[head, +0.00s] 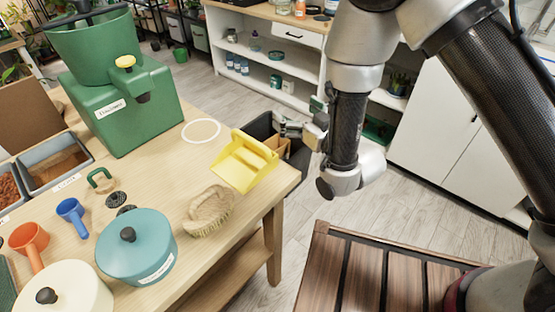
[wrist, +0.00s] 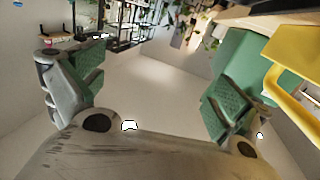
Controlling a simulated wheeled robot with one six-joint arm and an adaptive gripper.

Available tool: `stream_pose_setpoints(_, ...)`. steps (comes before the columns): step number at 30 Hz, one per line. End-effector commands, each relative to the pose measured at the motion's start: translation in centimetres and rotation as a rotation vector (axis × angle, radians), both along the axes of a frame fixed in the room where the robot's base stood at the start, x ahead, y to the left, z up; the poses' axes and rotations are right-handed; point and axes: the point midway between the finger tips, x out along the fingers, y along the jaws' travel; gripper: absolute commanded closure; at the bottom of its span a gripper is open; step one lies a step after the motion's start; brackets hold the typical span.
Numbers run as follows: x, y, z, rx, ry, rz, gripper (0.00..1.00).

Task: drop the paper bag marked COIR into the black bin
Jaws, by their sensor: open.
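The black bin (head: 262,124) stands on the floor past the table's far right corner, partly hidden by the yellow dustpan and my gripper. A brown papery thing (head: 279,145) shows within the bin's outline, just right of the dustpan. It may be the paper bag, but no COIR mark is readable and I cannot tell how deep it sits. My gripper (head: 290,128) is over the bin area, by the brown thing. In the wrist view its green-padded fingers (wrist: 155,90) are wide apart with nothing between them.
The yellow dustpan (head: 243,163) lies at the table's (head: 160,170) right edge, close to my gripper. A brush (head: 209,210), a teal pot (head: 136,246) and a green dispenser (head: 125,110) stand on the table. A slatted wooden bench (head: 340,265) is at front right.

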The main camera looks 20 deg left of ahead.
Motion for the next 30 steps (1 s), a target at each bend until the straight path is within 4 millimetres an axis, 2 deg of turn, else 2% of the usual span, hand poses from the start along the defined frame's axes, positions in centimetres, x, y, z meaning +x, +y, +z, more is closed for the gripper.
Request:
stream_pose_setpoints(6,-2.7,-3.5,-0.1,-0.003,0.001,0.001,0.0)
stream_pose_setpoints(14,-3.8,-4.9,0.0,0.001,-0.001,0.001,0.0)
stream_pose_setpoints(25,-3.7,-5.0,0.1,0.001,0.001,-0.002,0.0)
stream_pose_setpoints(28,-2.4,-5.5,0.8,-0.014,0.018,-0.027,0.0)
stream_pose_setpoints(30,-0.5,-6.4,1.7,-0.039,0.048,-0.066,0.0)
